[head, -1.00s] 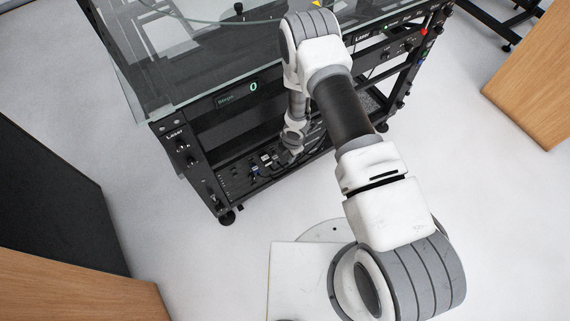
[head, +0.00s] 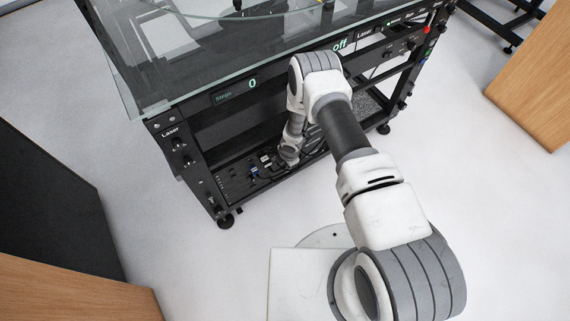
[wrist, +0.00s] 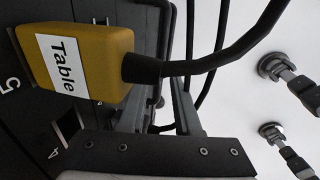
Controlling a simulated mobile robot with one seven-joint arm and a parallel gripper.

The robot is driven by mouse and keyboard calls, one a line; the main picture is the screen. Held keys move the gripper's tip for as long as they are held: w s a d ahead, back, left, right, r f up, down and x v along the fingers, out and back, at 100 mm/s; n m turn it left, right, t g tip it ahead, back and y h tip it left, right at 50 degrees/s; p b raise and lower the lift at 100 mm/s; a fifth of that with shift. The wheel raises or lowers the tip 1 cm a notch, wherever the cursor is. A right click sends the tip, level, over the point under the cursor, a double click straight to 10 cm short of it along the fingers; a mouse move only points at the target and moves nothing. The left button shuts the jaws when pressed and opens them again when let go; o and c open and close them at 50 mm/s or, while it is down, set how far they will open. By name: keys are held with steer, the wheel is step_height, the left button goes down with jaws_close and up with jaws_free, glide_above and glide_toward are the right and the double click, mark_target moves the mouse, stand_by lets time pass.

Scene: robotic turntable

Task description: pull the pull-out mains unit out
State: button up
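The pull-out mains unit (head: 237,182) is the dark panel with sockets and plugs low in the turntable frame. In the wrist view its numbered face (wrist: 25,110) fills the left side, with a yellow plug (wrist: 95,55) labelled "Table" and its thick black cable. My arm reaches down inside the frame, and its end (head: 289,155) is at the unit's right part.
The glass-topped turntable frame (head: 195,155) stands over the unit, with control panels and displays reading "0" and "off". Several black cables hang close to my wrist. Metal feet (wrist: 275,66) show at right. The pale floor (head: 130,150) in front is clear. Wooden furniture (head: 535,85) stands right.

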jaws_close()
stand_by(1.2)
